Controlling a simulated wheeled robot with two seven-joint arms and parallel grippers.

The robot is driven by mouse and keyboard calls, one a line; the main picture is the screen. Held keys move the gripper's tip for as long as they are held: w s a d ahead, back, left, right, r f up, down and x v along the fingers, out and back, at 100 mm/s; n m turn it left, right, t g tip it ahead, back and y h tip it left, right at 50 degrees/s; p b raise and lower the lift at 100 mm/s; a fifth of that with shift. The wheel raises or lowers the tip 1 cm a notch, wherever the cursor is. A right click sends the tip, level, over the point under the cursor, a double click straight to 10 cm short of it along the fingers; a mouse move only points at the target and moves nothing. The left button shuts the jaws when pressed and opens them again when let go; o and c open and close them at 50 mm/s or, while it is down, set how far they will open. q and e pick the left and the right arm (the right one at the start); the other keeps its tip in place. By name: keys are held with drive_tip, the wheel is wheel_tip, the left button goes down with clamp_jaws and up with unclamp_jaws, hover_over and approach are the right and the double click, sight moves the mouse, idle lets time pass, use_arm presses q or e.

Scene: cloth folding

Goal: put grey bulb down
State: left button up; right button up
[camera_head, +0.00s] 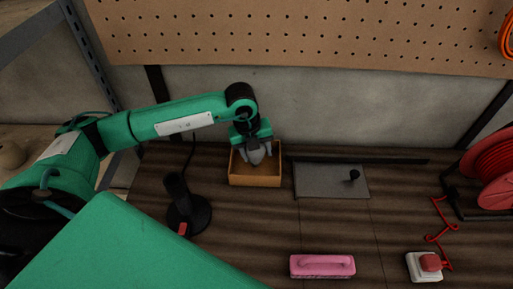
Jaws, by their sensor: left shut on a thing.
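My left gripper (256,148) points down over the small wooden box (256,181) on the workbench. It is shut on the grey bulb (257,156), which shows between its fingers at the box's opening. The gripper hides part of the bulb and the back of the box, and I cannot tell whether the bulb touches the box floor. My right gripper is not in view.
A grey plate (331,181) with a black knob lies to the right. A pink brush (322,266), a white socket with red plug (424,266) and a red cable reel (493,170) stand further right. The bench's middle is clear.

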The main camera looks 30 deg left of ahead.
use_arm(q)
drive_tip(key=shift+w+f, duration=0.15)
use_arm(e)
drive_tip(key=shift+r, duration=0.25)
use_arm(q)
drive_tip(key=shift+f+b, duration=0.55)
drive_tip(key=shift+b, duration=0.05)
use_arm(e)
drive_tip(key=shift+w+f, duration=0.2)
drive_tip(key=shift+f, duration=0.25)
use_arm(q)
drive_tip(key=shift+f, duration=0.1)
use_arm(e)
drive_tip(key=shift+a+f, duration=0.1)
use_arm(q)
drive_tip(key=o, duration=1.1)
drive_tip(key=shift+c, duration=0.2)
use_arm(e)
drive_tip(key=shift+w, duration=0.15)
